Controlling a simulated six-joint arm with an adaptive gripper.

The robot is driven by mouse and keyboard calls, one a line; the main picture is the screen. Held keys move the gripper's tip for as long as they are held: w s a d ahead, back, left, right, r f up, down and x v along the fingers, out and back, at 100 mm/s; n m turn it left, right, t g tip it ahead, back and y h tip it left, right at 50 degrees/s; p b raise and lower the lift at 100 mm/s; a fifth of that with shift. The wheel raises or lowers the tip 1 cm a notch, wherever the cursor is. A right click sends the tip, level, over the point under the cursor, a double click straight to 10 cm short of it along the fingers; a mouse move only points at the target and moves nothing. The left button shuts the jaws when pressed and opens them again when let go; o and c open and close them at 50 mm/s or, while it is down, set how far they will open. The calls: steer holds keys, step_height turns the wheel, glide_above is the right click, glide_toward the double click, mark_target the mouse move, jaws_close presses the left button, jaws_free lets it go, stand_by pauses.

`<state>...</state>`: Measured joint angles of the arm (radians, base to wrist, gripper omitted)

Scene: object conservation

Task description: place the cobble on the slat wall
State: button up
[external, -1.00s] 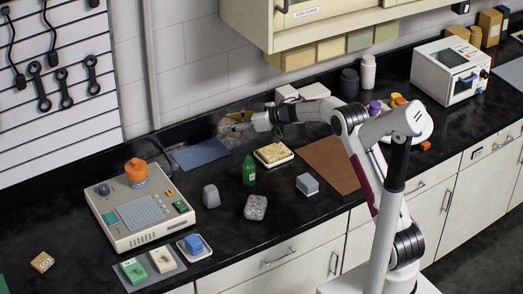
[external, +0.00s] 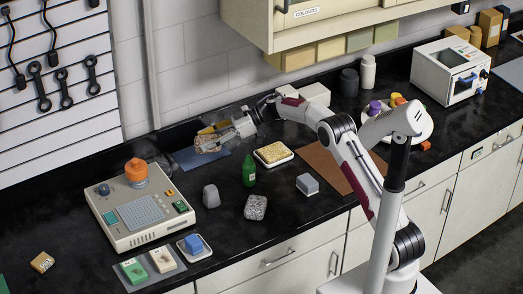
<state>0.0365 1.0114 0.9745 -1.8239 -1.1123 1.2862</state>
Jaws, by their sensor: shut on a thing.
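The slat wall (external: 55,110) is the white slatted panel at the upper left, with dark tools hanging on it. My gripper (external: 207,143) is over the back of the counter, above the blue mat, to the right of the slat wall and apart from it. It is shut on a small tan thing (external: 205,145), partly hidden by the fingers and too small to identify surely as the cobble. A speckled grey stone-like block (external: 256,207) and a plain grey rounded block (external: 210,196) lie on the counter in front of my gripper.
An instrument with an orange knob (external: 138,208) stands between my gripper and the front left. A green bottle (external: 249,171), a tray of yellowish material (external: 287,156) and a grey-blue block (external: 307,184) stand to the right. A cream cabinet (external: 262,22) overhangs the back.

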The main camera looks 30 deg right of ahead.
steer(key=shift+s+a+r, duration=0.1)
steer(key=shift+s+r, duration=0.05)
steer(key=shift+s, duration=0.05)
stand_by(0.6)
steer(key=shift+f, duration=3.2)
steer(key=shift+f, duration=0.1)
steer(key=shift+f, duration=1.75)
steer(key=shift+f, duration=0.15)
steer(key=o, duration=1.7)
steer(key=shift+f, duration=0.1)
steer(key=shift+c, duration=0.2)
